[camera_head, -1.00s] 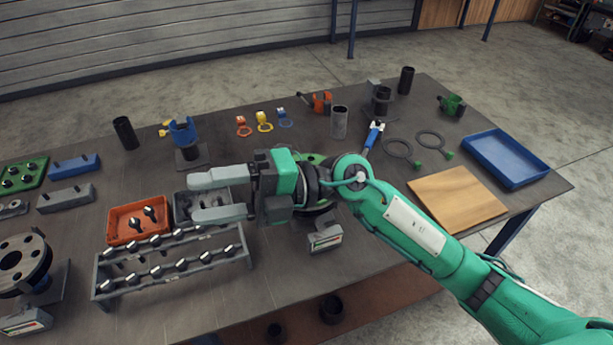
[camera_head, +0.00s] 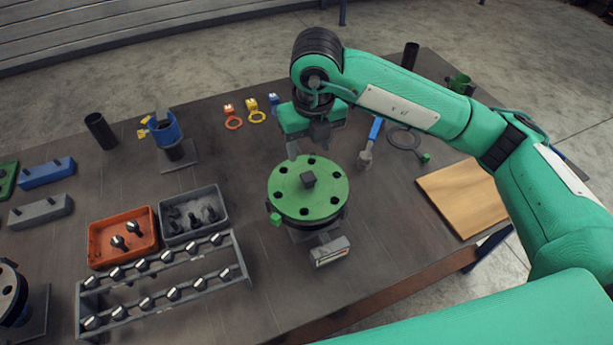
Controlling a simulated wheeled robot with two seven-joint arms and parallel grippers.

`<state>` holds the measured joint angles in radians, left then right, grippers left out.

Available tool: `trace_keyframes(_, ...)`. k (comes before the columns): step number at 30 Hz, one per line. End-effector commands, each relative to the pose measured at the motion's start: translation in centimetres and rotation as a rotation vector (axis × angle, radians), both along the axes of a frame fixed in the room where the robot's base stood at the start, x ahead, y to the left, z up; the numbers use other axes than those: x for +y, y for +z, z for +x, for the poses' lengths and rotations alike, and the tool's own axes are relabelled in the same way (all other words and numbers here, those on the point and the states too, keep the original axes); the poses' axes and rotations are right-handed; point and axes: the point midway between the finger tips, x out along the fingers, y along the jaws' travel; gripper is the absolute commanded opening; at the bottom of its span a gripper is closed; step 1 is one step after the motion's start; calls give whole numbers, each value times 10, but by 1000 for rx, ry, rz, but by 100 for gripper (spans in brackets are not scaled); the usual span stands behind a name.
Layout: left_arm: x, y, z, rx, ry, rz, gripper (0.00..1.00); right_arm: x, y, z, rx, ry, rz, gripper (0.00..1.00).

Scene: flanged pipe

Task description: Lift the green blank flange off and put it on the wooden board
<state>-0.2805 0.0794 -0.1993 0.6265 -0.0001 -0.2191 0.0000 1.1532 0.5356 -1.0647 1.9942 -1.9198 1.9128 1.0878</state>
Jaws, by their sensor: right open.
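My right gripper (camera_head: 318,152) is above and just behind the flange, pointing down, open and empty. Its fingers are partly hidden by my own wrist and look apart from the knob. The wooden board (camera_head: 458,198) lies bare at the right front of the table, partly covered by my right arm. My left gripper does not show.
A bolt rack (camera_head: 165,285), an orange tray (camera_head: 95,243) and a grey tray (camera_head: 165,228) with bolts stand left of the flange. A blue-handled tool (camera_head: 374,130) and a ring gasket (camera_head: 403,137) lie behind the board. Table is clear between flange and board.

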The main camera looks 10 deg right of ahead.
Motion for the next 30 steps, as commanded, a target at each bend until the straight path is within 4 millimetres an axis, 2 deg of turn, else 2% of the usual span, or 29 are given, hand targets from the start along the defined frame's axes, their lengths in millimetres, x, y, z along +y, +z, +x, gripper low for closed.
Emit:
trace_keyframes(3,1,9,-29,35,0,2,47,0,-23,2,7,-2,1,55)
trace_keyframes(7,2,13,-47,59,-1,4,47,1,-45,5,5,0,2,55)
trace_keyframes(11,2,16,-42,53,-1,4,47,2,-59,7,4,1,3,55)
trace_keyframes(16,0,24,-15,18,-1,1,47,0,-68,8,4,1,2,55)
trace_keyframes(19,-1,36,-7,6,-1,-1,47,-2,-79,11,6,-1,2,55)
trace_keyframes(24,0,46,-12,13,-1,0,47,-3,-103,14,7,0,3,55)
trace_keyframes(30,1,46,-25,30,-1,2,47,-2,-114,16,3,3,4,55)
